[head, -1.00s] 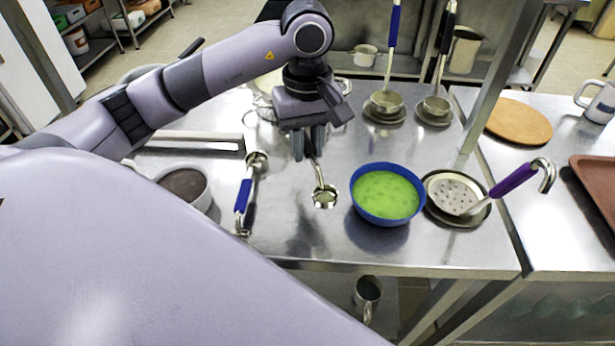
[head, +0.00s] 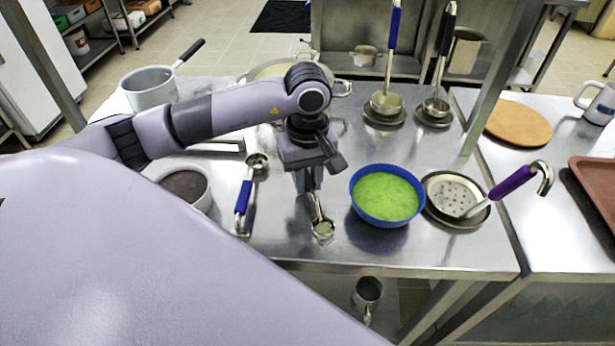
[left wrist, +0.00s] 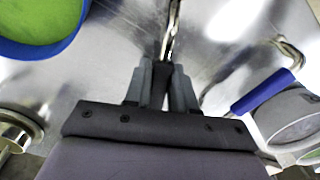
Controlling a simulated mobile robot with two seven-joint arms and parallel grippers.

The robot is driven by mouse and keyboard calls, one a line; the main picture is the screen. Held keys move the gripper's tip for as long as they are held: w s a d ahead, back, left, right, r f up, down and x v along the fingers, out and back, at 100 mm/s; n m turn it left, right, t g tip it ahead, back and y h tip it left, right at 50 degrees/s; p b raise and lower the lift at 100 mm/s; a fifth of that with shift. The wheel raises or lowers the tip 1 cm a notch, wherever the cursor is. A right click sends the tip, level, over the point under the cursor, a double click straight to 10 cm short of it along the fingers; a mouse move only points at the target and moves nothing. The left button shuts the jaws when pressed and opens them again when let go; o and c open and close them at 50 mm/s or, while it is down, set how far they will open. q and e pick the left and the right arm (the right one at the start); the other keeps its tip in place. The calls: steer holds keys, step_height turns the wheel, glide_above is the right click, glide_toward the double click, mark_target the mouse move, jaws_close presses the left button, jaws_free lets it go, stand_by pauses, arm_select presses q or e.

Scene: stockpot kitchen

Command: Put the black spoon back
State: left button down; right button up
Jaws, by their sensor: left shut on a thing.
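My left gripper (head: 309,182) is shut on a metal ladle (head: 322,229) over the steel table, left of the blue bowl. The ladle's small cup points toward the table's front edge; I cannot tell if it touches the table. Its handle is mostly hidden by the gripper. In the left wrist view, the left gripper (left wrist: 161,86) has a dark piece between its fingers and the shiny stem (left wrist: 172,30) runs out beyond them. A black-handled ladle (head: 446,40) stands upright at the back right, its cup over a small dark dish (head: 435,122). My right gripper is not in view.
The blue bowl (head: 355,200) holds green soup. A purple-handled skimmer (head: 512,183) lies on a plate. A blue-handled ladle (head: 243,197) lies left of my gripper; another (head: 393,40) stands at the back. A dark-filled pot (head: 207,198) is left. The front middle of the table is clear.

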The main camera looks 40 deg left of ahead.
mark_target(307, 179)
arm_select(q)
steer(key=c, duration=0.9)
jaws_free()
steer(key=shift+c, duration=0.2)
steer(key=shift+r+p, duration=0.15)
steer(key=shift+p, duration=0.2)
steer(key=shift+w+r, duration=0.1)
steer(key=shift+r, duration=0.3)
step_height(307, 179, up, 11)
steer(key=b, duration=0.1)
